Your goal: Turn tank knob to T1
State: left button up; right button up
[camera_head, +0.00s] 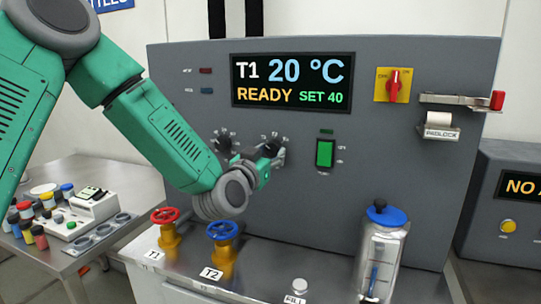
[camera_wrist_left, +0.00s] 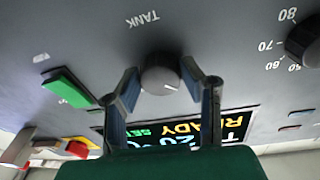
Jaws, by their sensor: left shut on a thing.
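The tank knob (camera_wrist_left: 160,73) is a dark round knob on the grey panel, beside the printed word TANK, upside down in the left wrist view. Its white pointer mark points to the lower right there. My left gripper (camera_wrist_left: 159,80) is shut on the knob, with one finger on each side. In the head view my left gripper (camera_head: 268,150) is at the panel and mostly covers the knob. The display (camera_head: 292,82) reads T1, 20 °C, READY and SET 40. My right gripper is not in view.
A second dark knob (camera_head: 222,144) with a number scale sits left of the gripper. A green switch (camera_head: 325,153) is to its right. Red (camera_head: 165,215) and blue (camera_head: 222,231) valve wheels stand below my arm. A blue-lidded clear vessel (camera_head: 383,250) stands at the right.

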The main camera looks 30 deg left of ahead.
pick_arm(q)
jog(key=shift+r, duration=0.35)
jog(key=o, duration=1.1)
jog(key=shift+o, duration=0.2)
jog(key=shift+f, duration=0.15)
jog(key=shift+s+f, duration=0.1)
jog(key=s+d, duration=0.1)
jog(key=s, duration=0.6)
jog(key=shift+f, duration=0.35)
